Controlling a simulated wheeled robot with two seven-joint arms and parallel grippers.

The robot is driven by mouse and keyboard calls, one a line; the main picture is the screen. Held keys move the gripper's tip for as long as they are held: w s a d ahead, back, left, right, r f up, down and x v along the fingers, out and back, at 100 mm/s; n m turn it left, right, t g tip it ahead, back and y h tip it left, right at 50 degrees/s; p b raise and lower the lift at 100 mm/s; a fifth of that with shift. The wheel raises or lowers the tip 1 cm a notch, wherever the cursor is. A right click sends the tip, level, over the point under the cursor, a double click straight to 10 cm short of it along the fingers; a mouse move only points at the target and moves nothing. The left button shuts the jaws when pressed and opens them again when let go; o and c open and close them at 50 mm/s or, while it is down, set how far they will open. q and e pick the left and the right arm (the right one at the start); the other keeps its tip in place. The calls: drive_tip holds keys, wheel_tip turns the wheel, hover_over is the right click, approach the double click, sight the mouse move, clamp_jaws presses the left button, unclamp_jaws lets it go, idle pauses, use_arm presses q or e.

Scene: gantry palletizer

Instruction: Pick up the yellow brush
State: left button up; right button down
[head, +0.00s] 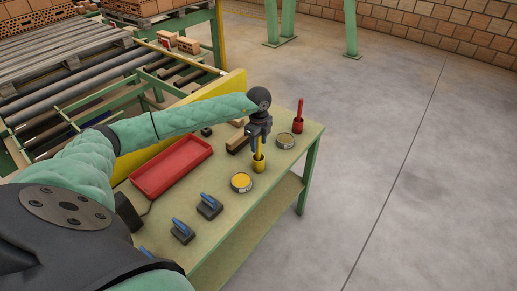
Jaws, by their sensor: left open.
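The yellow brush (259,161) stands upright on the green table, its thick yellow lower part on the tabletop and its narrower handle pointing up. My left gripper (259,146) points down over it from above, with its fingers at the top of the handle. The fingers are open around or just beside the handle; the exact contact is hidden at this size. My right gripper is not in view.
A red brush (298,118) stands near the table's far right corner. Round tins (241,182) (285,141), a red tray (171,166), a wooden block (237,143) and blue-handled tools (209,206) lie on the table (262,203). A roller conveyor with bricks is behind.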

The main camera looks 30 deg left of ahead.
use_arm(q)
drive_tip(key=shift+s+f, duration=0.1)
drive_tip(key=shift+f, duration=0.2)
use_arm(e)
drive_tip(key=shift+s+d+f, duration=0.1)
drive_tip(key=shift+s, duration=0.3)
use_arm(q)
clamp_jaws()
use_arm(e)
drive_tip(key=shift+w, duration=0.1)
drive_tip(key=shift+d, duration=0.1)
